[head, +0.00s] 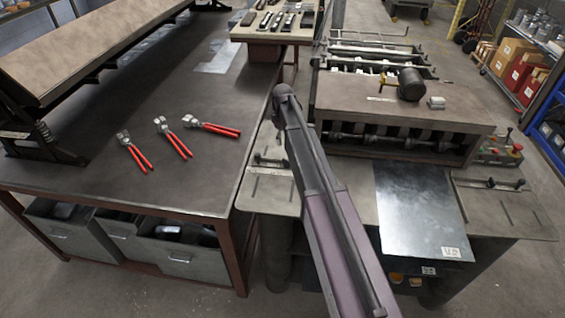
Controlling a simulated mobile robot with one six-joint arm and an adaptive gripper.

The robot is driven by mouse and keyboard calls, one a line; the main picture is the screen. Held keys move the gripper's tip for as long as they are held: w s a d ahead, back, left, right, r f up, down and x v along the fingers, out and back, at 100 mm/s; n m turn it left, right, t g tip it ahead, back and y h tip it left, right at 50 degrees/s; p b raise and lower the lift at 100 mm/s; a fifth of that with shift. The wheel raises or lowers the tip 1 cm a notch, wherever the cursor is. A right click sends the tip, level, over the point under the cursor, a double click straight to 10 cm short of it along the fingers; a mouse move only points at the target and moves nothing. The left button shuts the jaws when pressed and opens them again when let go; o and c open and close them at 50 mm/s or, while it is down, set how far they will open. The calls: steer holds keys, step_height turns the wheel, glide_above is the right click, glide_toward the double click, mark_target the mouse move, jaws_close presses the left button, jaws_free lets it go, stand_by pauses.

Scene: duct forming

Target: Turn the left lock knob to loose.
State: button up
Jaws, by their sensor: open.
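The forming machine (400,100) stands right of centre, with a front table carrying a guide bar on each side. The left guide bar (270,163) has a small dark lock knob (257,158) near its left end. My arm crosses in front of its right part. The knob is too small to tell whether it is tight or loose. A similar small knob (491,182) sits on the right guide bar. My arm rises from the bottom centre to a rounded joint left of the machine. No gripper fingers can be made out.
A grey metal sheet (420,210) lies on the machine's front table. Several red-handled pliers (173,140) lie on the left bench (110,185). A shelf with boxes stands at far right.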

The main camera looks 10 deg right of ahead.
mark_target(283, 158)
steer(key=shift+f+b, duration=5)
steer(key=shift+f, duration=0.3)
jaws_close()
jaws_free()
steer(key=shift+s+a, duration=0.1)
